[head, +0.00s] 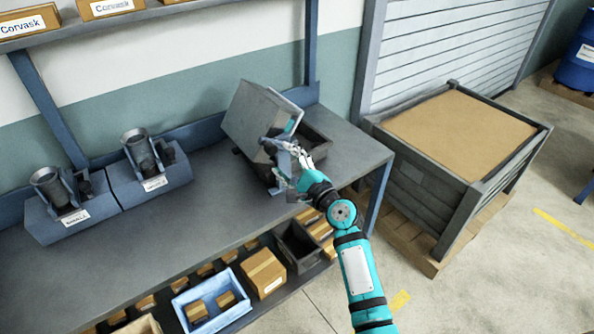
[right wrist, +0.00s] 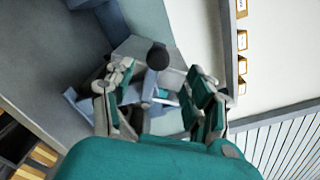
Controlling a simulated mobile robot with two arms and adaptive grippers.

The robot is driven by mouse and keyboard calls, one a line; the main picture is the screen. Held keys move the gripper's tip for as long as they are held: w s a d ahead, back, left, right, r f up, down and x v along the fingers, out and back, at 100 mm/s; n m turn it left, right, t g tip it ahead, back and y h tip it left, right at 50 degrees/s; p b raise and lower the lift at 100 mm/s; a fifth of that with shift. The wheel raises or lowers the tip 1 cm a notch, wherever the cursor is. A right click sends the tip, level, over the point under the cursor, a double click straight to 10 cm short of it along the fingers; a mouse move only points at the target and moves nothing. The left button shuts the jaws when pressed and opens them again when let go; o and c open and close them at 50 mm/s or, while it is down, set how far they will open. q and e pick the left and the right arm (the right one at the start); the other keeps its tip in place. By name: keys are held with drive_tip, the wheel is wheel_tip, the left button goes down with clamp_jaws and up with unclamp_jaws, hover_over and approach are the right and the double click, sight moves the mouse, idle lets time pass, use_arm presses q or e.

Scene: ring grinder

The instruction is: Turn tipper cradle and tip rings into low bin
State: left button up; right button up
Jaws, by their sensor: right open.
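A grey box-shaped unit (head: 258,115) stands tilted on the bench, with a light bracket at its right side. It may be the tipper cradle; I cannot be sure. A dark open bin (head: 317,145) sits low beside and behind it, partly hidden by the unit and my arm. My right gripper (head: 284,153) is at the unit's front right edge. In the right wrist view its fingers (right wrist: 160,95) are spread apart, with a dark round knob (right wrist: 158,56) showing ahead between them. Contact cannot be told. I see no rings. My left gripper is out of view.
Two blue-grey stands with cups (head: 143,155) are at the bench's left. The bench top (head: 225,195) in front is clear. A large crate (head: 425,190) with a brown top stands right on a pallet. Cartons and a blue tray (head: 210,300) fill the lower shelf.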

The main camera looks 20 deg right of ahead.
drive_tip(key=v, duration=0.5)
drive_tip(key=shift+d, duration=0.1)
idle(1.7)
drive_tip(key=s+f+n+g+h+b, duration=0.1)
drive_tip(key=s+f+n+g, duration=0.1)
drive_tip(key=f, duration=0.8)
drive_tip(key=s+f+n+g+h+b, duration=0.1)
drive_tip(key=f+n+g, duration=0.1)
drive_tip(key=f, duration=0.8)
drive_tip(key=s+f+n+g+h+b, duration=0.1)
drive_tip(key=s+f+n+g, duration=0.15)
drive_tip(key=s+f, duration=0.65)
drive_tip(key=s+f+n+g+h, duration=0.15)
drive_tip(key=s+f+n, duration=0.25)
drive_tip(key=f, duration=0.9)
drive_tip(key=s+d+f+n+g+b, duration=0.1)
drive_tip(key=s+d+f+n+g, duration=0.1)
drive_tip(key=s+f+n, duration=0.2)
drive_tip(key=s+d+f+n+g+h+b, duration=0.1)
drive_tip(key=s+f+n, duration=0.4)
drive_tip(key=s, duration=1.5)
drive_tip(key=s+d+f+n+g+b, duration=0.1)
drive_tip(key=s+d+f+n+g, duration=0.3)
drive_tip(key=s+f, duration=0.8)
drive_tip(key=shift+s+g+h, duration=0.35)
drive_tip(key=shift+s+g, duration=0.15)
drive_tip(key=shift+s, duration=0.05)
